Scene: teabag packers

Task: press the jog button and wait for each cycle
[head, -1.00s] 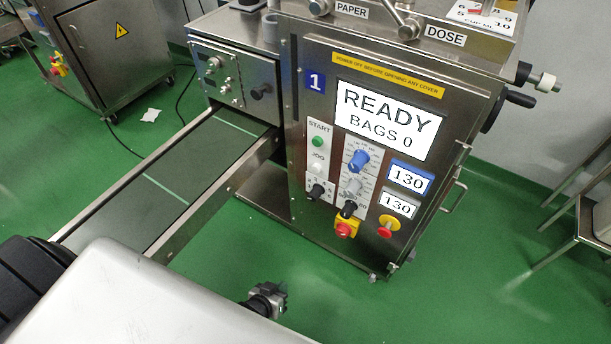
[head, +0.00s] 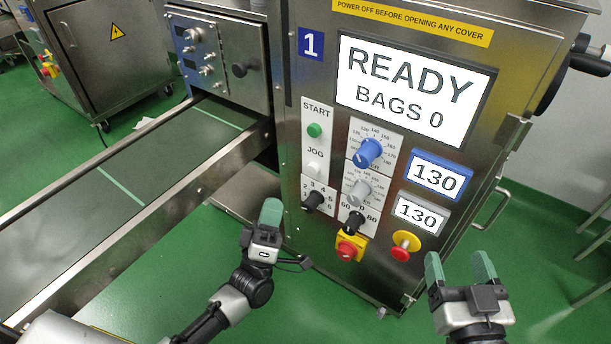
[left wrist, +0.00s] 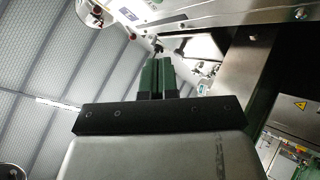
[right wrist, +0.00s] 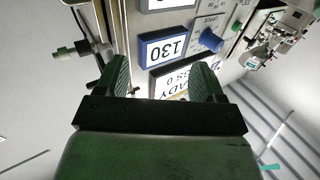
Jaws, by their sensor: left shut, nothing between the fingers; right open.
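The white JOG button (head: 314,169) is on the steel front panel of machine 1, under the green START button (head: 314,130). The display (head: 415,92) reads READY, BAGS 0. My left gripper (head: 271,212) is shut and empty, fingers up, in front of the panel's lower left, below and left of the JOG button and apart from it. In the left wrist view its green fingers (left wrist: 157,76) are together. My right gripper (head: 459,268) is open and empty at the panel's lower right. In the right wrist view its fingers (right wrist: 161,80) are spread before the panel.
The panel also carries a blue knob (head: 368,152), a grey knob (head: 359,192), a red and yellow switch (head: 348,247) and a red stop button (head: 402,250). A conveyor (head: 95,195) runs out at left. A steel cabinet (head: 105,60) stands behind. Green floor is clear below.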

